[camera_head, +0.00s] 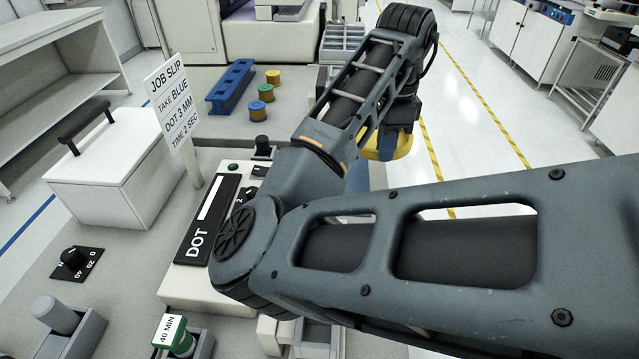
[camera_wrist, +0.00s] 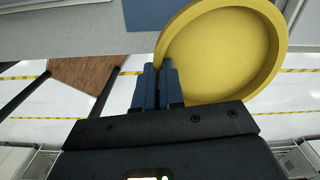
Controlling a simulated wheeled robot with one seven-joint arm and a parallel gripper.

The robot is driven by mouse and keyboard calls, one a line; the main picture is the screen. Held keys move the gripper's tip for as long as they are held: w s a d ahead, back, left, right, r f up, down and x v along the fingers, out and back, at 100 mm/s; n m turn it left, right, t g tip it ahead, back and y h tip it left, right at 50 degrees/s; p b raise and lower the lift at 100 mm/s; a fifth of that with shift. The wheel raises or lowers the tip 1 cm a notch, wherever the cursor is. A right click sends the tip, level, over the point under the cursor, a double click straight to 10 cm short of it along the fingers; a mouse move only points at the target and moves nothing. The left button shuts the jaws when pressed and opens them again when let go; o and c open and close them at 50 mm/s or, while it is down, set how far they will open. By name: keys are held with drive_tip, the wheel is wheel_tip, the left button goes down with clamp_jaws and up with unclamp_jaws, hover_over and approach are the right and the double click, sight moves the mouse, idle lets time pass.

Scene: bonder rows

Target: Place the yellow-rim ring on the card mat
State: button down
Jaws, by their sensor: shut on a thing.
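The yellow-rim ring (camera_wrist: 273,62) is a round, shallow yellow piece in the wrist view, just right of my fingertips. My gripper (camera_wrist: 158,72) is shut on its near left edge, with the blue fingers close together. In the head view a yellow part of the ring (camera_head: 401,146) shows below my wrist; my arm hides the rest. A flat blue patch (camera_wrist: 150,14) lies on a grey surface at the top of the wrist view, partly behind the ring. It may be the card mat, but I cannot tell for sure. The ring seems held clear of it.
On the bench stand a job slip sign (camera_head: 172,100), a white lidded box (camera_head: 115,165), a blue rack (camera_head: 231,86), several small spools (camera_head: 257,110) and a DOT panel (camera_head: 208,215). White floor with yellow lines lies beyond. A brown wooden top (camera_wrist: 85,78) shows in the wrist view.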

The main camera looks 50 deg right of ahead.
drive_tip(key=w+a+f, duration=0.4)
drive_tip(key=a, duration=0.1)
drive_tip(key=w+a+f, duration=0.2)
drive_tip(key=shift+w+a+p, duration=0.2)
drive_tip(key=shift+a+p, duration=0.05)
drive_tip(key=shift+p, duration=0.05)
drive_tip(key=shift+f, duration=2.05)
drive_tip(key=shift+f, duration=0.15)
drive_tip(key=c, duration=1.2)
unclamp_jaws()
drive_tip(key=shift+c, duration=0.2)
wheel_tip(320, 180, up, 12)
drive_tip(key=shift+r, duration=0.2)
drive_tip(key=shift+s, duration=0.1)
